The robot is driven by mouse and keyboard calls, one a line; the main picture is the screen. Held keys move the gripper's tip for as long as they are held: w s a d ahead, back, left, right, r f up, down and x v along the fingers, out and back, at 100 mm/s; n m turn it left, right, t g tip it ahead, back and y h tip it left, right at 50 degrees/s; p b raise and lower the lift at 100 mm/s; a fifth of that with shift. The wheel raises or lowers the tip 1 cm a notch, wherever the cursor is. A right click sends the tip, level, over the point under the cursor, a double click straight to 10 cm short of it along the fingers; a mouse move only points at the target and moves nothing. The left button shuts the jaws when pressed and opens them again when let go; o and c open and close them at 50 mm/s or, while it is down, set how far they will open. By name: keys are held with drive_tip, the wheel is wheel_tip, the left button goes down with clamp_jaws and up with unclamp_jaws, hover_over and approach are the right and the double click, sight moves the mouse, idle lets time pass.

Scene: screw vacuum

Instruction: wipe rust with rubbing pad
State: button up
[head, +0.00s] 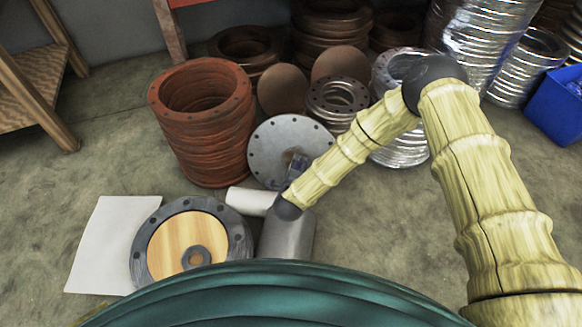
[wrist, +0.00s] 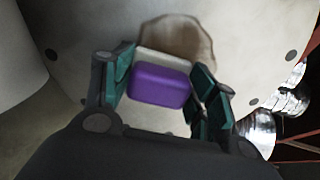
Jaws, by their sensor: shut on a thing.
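A grey metal disc (head: 268,138) with bolt holes around its rim stands upright in front of the stacked rings. It fills much of the wrist view (wrist: 85,35). A brownish rust patch (wrist: 180,35) shows on its face, partly covered by the pad. My gripper (head: 293,175) is in front of the disc's lower right part. In the wrist view my gripper (wrist: 163,75) is shut on the rubbing pad, a purple block (wrist: 160,87) with a pale layer on its far side. The pad overlaps the patch's lower edge in that view; I cannot tell whether it touches the disc.
A rusty ring stack (head: 203,125) stands left of the disc, and smaller metal rings (head: 338,95) stand behind it. A flanged plate with a wooden centre (head: 170,243) and a white sheet (head: 100,235) lie at the front left. A blue bin (head: 553,105) is at the right.

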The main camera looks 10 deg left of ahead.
sight(288, 154)
drive_tip(key=shift+w+d, duration=0.15)
drive_tip(key=shift+d, duration=0.75)
drive_tip(key=shift+w+r+p, duration=0.25)
drive_tip(key=shift+r+p, duration=0.5)
drive_tip(key=shift+p, duration=0.2)
drive_tip(key=shift+s+a+f, duration=0.1)
drive_tip(key=shift+a, duration=1.85)
drive_tip(key=shift+s+a+p, duration=0.15)
drive_tip(key=shift+a, duration=0.7)
drive_tip(key=shift+s+a+p, duration=0.1)
drive_tip(key=shift+a+p, duration=0.05)
drive_tip(key=shift+a, duration=0.7)
drive_tip(key=shift+w+a+r+p, duration=0.1)
drive_tip(key=shift+w+r+p, duration=0.3)
drive_tip(key=shift+r+p, duration=0.25)
drive_tip(key=shift+w+d+r+p, duration=0.15)
drive_tip(key=shift+d+p, duration=0.2)
drive_tip(key=shift+d, duration=0.65)
drive_tip(key=shift+w+d+p, duration=0.1)
drive_tip(key=shift+d+p, duration=0.95)
drive_tip(key=shift+d, duration=1.6)
